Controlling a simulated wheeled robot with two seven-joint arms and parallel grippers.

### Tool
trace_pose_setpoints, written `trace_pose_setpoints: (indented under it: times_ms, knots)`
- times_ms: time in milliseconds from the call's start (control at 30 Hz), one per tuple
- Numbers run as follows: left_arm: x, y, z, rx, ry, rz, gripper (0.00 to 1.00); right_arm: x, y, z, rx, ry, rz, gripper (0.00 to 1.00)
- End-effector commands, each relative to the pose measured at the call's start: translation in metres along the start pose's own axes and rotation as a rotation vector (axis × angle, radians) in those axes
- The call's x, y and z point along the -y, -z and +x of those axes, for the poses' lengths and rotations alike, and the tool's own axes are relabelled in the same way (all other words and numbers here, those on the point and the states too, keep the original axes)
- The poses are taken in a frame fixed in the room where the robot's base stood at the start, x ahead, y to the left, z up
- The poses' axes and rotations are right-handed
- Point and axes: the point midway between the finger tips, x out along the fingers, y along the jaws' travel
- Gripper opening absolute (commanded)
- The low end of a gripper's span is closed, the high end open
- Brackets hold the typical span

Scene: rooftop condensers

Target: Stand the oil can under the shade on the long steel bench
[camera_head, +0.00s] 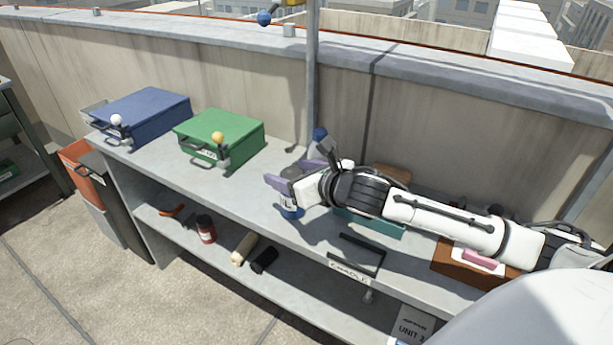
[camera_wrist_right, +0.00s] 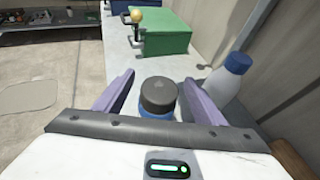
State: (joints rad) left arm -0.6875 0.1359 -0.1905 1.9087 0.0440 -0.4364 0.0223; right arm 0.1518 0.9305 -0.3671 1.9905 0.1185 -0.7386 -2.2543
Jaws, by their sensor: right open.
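The long steel bench (camera_head: 165,168) runs along the parapet wall. My right gripper (camera_head: 292,176) is low over its middle, with purple fingers open. In the right wrist view, a blue container with a dark grey cap (camera_wrist_right: 158,96) stands between the open fingers, with gaps visible at the sides. In the head view, its blue and white lower part (camera_head: 291,212) shows below the gripper, which hides much of it. A white bottle with a blue cap (camera_wrist_right: 228,76) stands beside the right finger; I cannot tell which is the oil can. No shade is clearly visible.
A blue case (camera_head: 150,110) and a green case (camera_head: 225,132) stand on the bench's left end. A pole (camera_head: 311,90) rises behind the gripper. A teal tray (camera_head: 372,223), a black cradle (camera_head: 360,254) and a brown box (camera_head: 450,262) lie right. The lower shelf holds a red can (camera_head: 206,230).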

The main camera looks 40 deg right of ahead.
Motion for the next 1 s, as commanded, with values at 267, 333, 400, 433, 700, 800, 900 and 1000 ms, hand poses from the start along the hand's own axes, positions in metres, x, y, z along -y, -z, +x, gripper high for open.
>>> trace_pose_setpoints:
  times_ms: [267, 333, 400, 433, 700, 800, 900, 1000]
  knots:
    - [0.0, -0.002, 0.001, 0.001, 0.0, 0.0, 0.31, -0.001, 0.002, -0.062, -0.005, -0.001, -0.007, 0.64]
    - [0.0, -0.002, 0.001, 0.002, 0.0, 0.0, 0.31, 0.002, 0.002, -0.069, -0.004, 0.003, -0.003, 0.64]
    - [0.0, -0.002, 0.001, 0.001, 0.0, 0.0, 0.31, 0.002, 0.002, -0.076, -0.004, 0.003, -0.002, 0.64]
    - [0.0, -0.002, 0.001, 0.001, 0.0, 0.0, 0.31, 0.002, 0.001, -0.078, -0.003, 0.002, -0.002, 0.64]
    - [0.0, -0.002, 0.002, 0.001, 0.0, 0.0, 0.31, 0.0, 0.0, -0.088, 0.0, -0.001, 0.001, 0.64]
    - [0.0, -0.002, 0.001, 0.001, 0.0, 0.0, 0.31, 0.0, 0.0, -0.088, 0.0, 0.0, 0.002, 0.64]
    - [0.0, -0.002, 0.001, 0.0, 0.0, 0.0, 0.31, 0.0, 0.0, -0.088, 0.0, 0.0, 0.001, 0.64]
    - [0.0, -0.001, 0.002, 0.0, 0.0, 0.0, 0.31, 0.0, 0.0, -0.088, 0.0, 0.0, 0.001, 0.64]
